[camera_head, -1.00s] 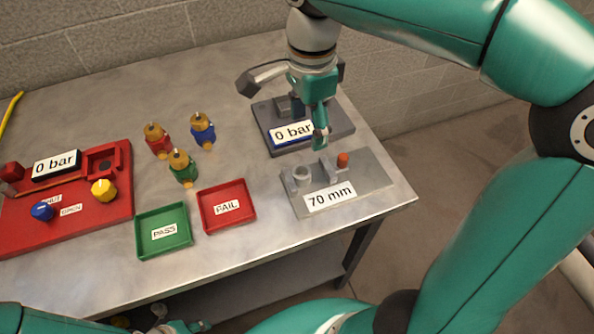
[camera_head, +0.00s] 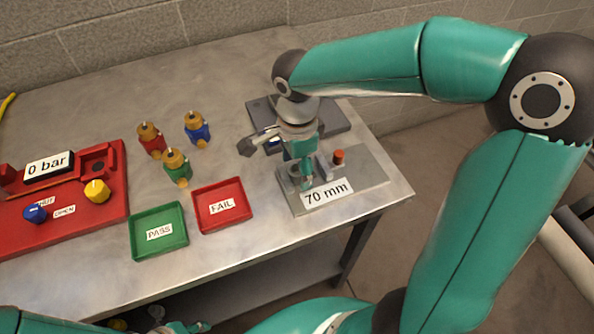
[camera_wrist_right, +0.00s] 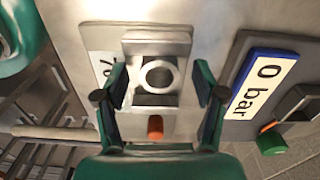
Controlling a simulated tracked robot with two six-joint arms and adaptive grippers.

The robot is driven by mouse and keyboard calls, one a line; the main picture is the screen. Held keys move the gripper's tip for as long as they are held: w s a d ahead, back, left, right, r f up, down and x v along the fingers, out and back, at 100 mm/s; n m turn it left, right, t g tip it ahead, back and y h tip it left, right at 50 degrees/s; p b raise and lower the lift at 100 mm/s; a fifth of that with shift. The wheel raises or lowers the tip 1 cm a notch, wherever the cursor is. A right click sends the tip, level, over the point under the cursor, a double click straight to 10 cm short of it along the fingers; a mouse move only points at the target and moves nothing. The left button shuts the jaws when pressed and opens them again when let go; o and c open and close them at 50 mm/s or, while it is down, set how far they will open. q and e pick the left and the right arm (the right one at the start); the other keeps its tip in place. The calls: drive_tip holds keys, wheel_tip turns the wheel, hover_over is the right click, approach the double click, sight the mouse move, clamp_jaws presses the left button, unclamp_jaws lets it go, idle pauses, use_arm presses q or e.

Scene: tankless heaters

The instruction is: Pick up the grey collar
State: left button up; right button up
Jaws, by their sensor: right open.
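The grey collar (camera_wrist_right: 143,78) is a short ring lying in the grey 70 mm fixture (camera_head: 364,180), seen from above in the right wrist view. My right gripper (camera_wrist_right: 158,86) is open and empty, with one finger on each side of the collar, apart from it. In the head view my right gripper (camera_head: 305,184) points down over the left end of the fixture and mostly hides the collar. What seems to be my left gripper (camera_head: 186,327) shows only in part at the bottom edge, and its jaws cannot be made out.
An orange-red peg (camera_head: 338,157) stands on the same fixture. A dark 0 bar device (camera_head: 335,118) is behind it. A red tray (camera_head: 247,222) and a green tray (camera_head: 185,247) are to the left, with several coloured valves beyond. The table's right edge is close.

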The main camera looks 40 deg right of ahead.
drive_tip(key=shift+f, duration=0.1)
drive_tip(key=shift+c, duration=0.3)
clamp_jaws()
